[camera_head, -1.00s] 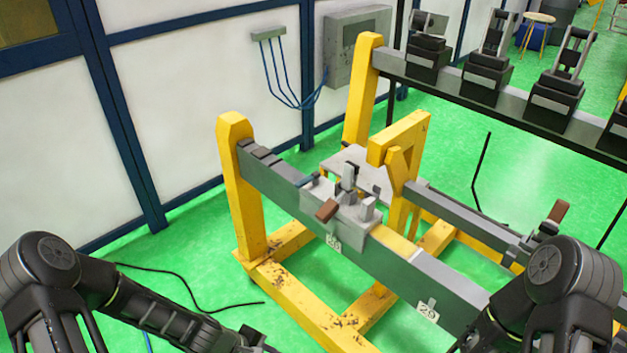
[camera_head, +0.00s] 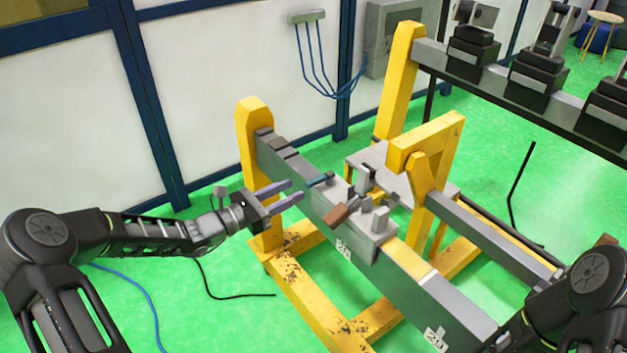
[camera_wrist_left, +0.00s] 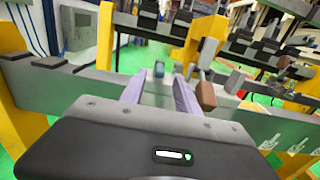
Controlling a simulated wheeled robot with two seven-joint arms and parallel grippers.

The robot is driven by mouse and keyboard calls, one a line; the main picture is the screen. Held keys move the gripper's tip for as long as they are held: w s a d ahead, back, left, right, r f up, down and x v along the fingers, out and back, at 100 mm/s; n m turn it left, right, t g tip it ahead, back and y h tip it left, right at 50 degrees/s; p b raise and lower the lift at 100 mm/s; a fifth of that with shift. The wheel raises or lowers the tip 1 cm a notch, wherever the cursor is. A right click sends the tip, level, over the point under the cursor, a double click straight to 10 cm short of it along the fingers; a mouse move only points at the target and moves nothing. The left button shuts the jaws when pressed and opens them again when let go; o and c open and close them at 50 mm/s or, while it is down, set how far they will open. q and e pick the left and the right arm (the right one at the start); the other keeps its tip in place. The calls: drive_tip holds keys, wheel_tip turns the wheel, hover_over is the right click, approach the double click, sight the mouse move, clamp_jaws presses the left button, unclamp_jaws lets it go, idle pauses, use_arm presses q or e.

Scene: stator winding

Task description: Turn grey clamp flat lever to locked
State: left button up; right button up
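The grey clamp (camera_head: 375,228) sits on top of the long grey beam. It has a brown-handled lever (camera_head: 336,216) on its near side and a short teal-tipped lever (camera_head: 320,180) at its left end. I cannot tell which one is the flat lever. My left gripper (camera_head: 297,193) is open and empty, with its two fingers pointing at the clamp's left end, close to the teal tip. In the left wrist view, the teal tip (camera_wrist_left: 159,69) shows between the open fingers, beyond them. The brown handle (camera_wrist_left: 206,96) is right of the fingers. My right gripper is out of frame.
The grey beam (camera_head: 405,272) rests on a yellow frame (camera_head: 258,175), whose post stands just beyond my left gripper. A yellow bracket (camera_head: 425,143) rises behind the clamp. A rack of black devices (camera_head: 530,85) stands at back right.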

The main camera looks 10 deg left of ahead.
sight(306, 184)
use_arm(q)
drive_tip(key=p+x, duration=0.1)
drive_tip(key=x, duration=0.6)
drive_tip(key=shift+w+d, duration=0.2)
clamp_jaws()
idle(1.3)
